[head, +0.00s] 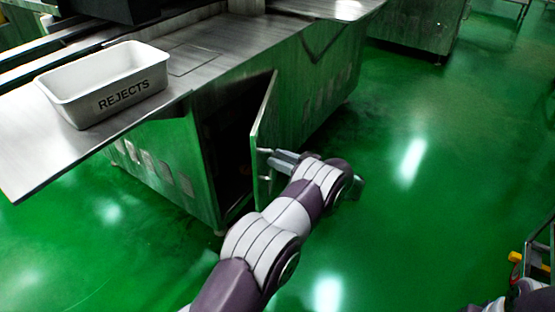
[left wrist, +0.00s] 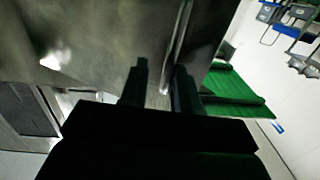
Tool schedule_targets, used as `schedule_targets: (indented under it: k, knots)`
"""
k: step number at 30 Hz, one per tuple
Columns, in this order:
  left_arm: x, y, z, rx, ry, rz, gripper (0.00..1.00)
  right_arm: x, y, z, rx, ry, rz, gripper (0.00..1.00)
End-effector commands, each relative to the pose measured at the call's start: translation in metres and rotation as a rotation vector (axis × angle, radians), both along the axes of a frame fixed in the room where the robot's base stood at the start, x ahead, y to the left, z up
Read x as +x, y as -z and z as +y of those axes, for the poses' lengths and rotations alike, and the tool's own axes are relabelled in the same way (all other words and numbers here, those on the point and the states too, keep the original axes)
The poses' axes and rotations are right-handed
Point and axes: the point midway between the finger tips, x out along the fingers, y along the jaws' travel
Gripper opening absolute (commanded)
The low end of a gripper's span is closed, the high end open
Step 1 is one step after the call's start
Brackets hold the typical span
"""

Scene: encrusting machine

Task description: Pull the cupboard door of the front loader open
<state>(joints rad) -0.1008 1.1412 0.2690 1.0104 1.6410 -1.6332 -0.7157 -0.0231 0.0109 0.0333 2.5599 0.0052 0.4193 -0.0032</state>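The cupboard door (head: 263,135) of the steel front loader (head: 165,160) stands part open, swung out toward the right, with a dark interior (head: 230,145) behind it. A short handle (head: 265,152) is on its outer face. My left gripper (head: 278,157) is at this handle, reaching in from the right side of the door. In the left wrist view, the fingers of my left gripper (left wrist: 162,88) are apart, with a bright thin metal bar or edge (left wrist: 177,50) running down between them, closer to the right finger. Contact is hard to make out. My right gripper is out of view.
A white bin marked REJECTS (head: 105,85) stands on the steel top (head: 190,55) above the cupboard. Green floor (head: 420,190) is clear to the right of the door. A metal frame with a yellow part (head: 515,257) is at the lower right edge.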

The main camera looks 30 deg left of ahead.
Motion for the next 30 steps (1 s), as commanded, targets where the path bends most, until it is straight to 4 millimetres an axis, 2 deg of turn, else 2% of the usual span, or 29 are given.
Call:
schedule_targets:
  k: [30]
  knots:
    - [0.014, 0.004, -0.097, -0.001, 0.001, 0.0, 0.31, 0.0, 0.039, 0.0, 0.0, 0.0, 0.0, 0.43]
